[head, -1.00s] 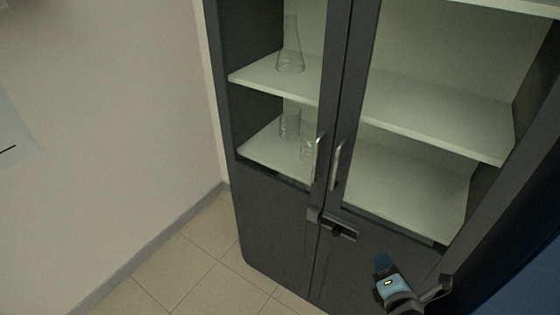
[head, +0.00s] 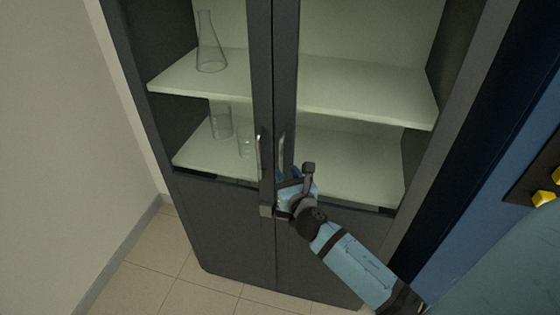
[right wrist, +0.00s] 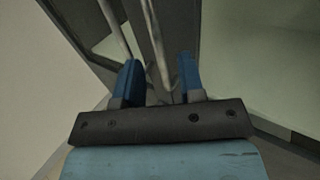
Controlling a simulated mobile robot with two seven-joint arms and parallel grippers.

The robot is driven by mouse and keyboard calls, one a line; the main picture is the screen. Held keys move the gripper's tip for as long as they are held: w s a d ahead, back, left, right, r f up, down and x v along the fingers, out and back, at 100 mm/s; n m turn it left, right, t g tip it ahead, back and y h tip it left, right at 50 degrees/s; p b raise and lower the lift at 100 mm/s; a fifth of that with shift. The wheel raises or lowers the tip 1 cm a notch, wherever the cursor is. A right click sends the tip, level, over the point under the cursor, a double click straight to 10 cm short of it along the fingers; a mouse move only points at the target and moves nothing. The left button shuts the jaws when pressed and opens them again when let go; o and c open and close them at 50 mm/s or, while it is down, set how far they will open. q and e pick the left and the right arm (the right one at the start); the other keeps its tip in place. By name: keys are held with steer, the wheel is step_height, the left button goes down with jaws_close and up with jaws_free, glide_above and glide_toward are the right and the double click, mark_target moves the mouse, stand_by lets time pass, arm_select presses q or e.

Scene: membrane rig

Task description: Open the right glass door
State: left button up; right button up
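The right glass door (head: 286,70) of the dark grey cabinet is closed beside the left door. Its upright metal handle (head: 282,148) is near the middle seam, and its lower part is hidden behind my right gripper (head: 291,184). In the right wrist view the right door's handle (right wrist: 156,45) runs between the two blue fingers of my gripper (right wrist: 160,78), which are spread apart. I cannot tell whether either finger touches it. The left door's handle (right wrist: 114,28) reaches down toward the left finger. My left gripper is not in view.
The left door's handle (head: 259,155) stands close beside the right one. A flask (head: 209,45) and beakers (head: 221,120) are on the shelves behind the left glass. A wall (head: 60,120) is on the left, with open floor (head: 150,255) in front. A blue surface (head: 470,190) is at the right.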

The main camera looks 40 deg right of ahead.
mark_target(282, 165)
steer(key=x, duration=0.4)
steer(key=shift+w, duration=0.45)
jaws_close()
